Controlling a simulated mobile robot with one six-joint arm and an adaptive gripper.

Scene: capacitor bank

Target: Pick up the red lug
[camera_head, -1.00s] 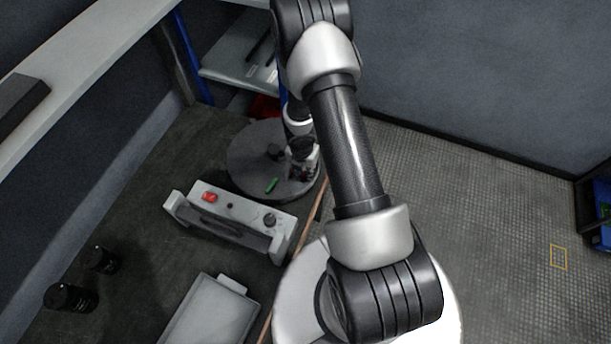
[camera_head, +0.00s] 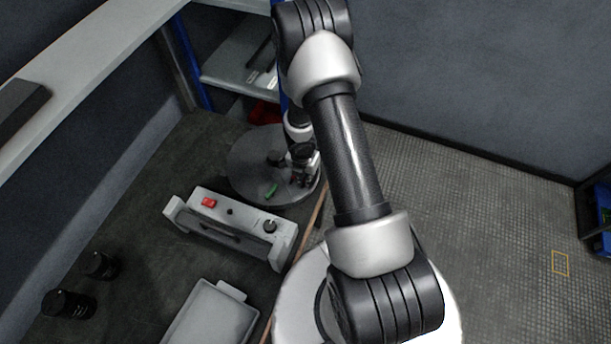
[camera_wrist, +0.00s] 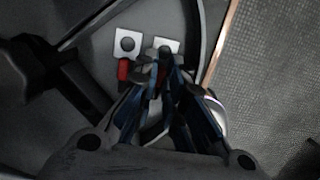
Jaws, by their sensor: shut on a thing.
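In the wrist view, my gripper (camera_wrist: 163,82) is closed around a red lug, with its metal tongue (camera_wrist: 167,44) showing beyond the fingertips. Most of its red sleeve is hidden between the fingers. A second red lug (camera_wrist: 123,69) with a holed metal tongue lies just to the left, apart from the fingers. In the head view, my gripper (camera_head: 303,178) is low over the right side of the round grey turntable (camera_head: 245,171). The held lug is too small to make out there.
A green piece (camera_head: 271,190) and a dark knob (camera_head: 275,158) are on the turntable. A grey box with a red switch (camera_head: 209,202) stands in front of it. A grey tray (camera_head: 212,318) and two black cylinders (camera_head: 68,303) are nearer. Shelves (camera_head: 236,65) stand behind.

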